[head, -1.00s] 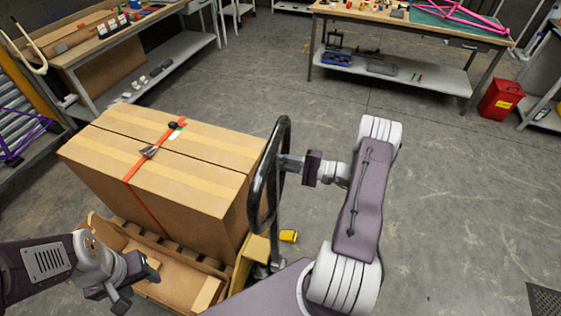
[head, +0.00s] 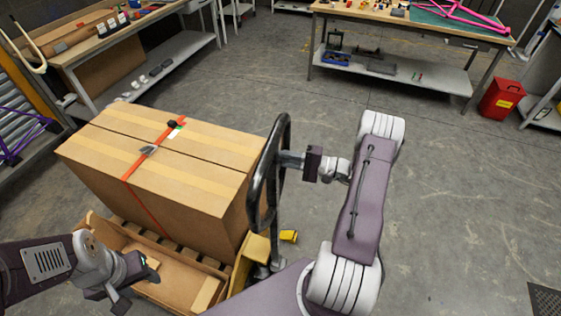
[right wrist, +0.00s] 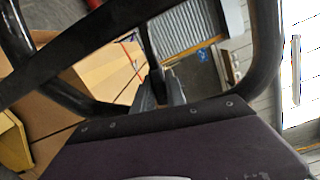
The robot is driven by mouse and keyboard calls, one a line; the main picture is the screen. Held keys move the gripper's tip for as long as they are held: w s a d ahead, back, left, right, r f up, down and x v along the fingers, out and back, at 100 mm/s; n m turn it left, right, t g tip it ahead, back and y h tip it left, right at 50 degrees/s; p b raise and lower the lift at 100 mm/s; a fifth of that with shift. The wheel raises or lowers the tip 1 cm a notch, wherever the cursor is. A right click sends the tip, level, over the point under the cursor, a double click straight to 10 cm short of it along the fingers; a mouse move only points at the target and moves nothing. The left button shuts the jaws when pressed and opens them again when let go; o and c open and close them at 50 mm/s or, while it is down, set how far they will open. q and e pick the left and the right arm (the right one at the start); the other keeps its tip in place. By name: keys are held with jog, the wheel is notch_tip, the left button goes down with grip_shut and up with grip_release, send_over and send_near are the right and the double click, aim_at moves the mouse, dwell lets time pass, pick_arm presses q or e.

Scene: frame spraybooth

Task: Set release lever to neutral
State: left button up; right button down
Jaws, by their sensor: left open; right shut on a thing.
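The pallet jack's black loop handle (head: 256,190) stands upright beside the boxed load and also frames the right wrist view (right wrist: 268,60). A thin dark bar inside the loop, seemingly the release lever (right wrist: 149,45), runs down to my right gripper (right wrist: 158,92). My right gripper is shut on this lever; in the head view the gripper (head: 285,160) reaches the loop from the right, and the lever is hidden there. I cannot read the lever's setting. My left gripper (head: 135,278) is open and empty, low at the left above the pallet's front edge.
A large strapped cardboard box (head: 190,160) sits on a wooden pallet (head: 95,222) left of the handle. Workbenches (head: 410,62) and a red bin (head: 502,98) stand behind.

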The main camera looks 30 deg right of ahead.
jog(key=shift+n+b, duration=0.5)
jog(key=shift+n, duration=0.1)
jog(key=shift+r+n+b, duration=0.3)
jog(key=shift+r+n, duration=0.3)
jog(key=shift+r, duration=0.05)
pick_arm(q)
notch_tip(320, 180, down, 3)
jog(key=shift+r, duration=0.2)
pick_arm(e)
jog(key=shift+r, duration=0.1)
jog(key=c, duration=1.4)
grip_release()
jog(key=shift+o, duration=0.2)
jog(key=shift+d, duration=0.1)
pick_arm(q)
jog(key=shift+f+b, duration=1.4)
jog(key=shift+f, duration=0.05)
pick_arm(e)
jog(key=v, duration=0.9)
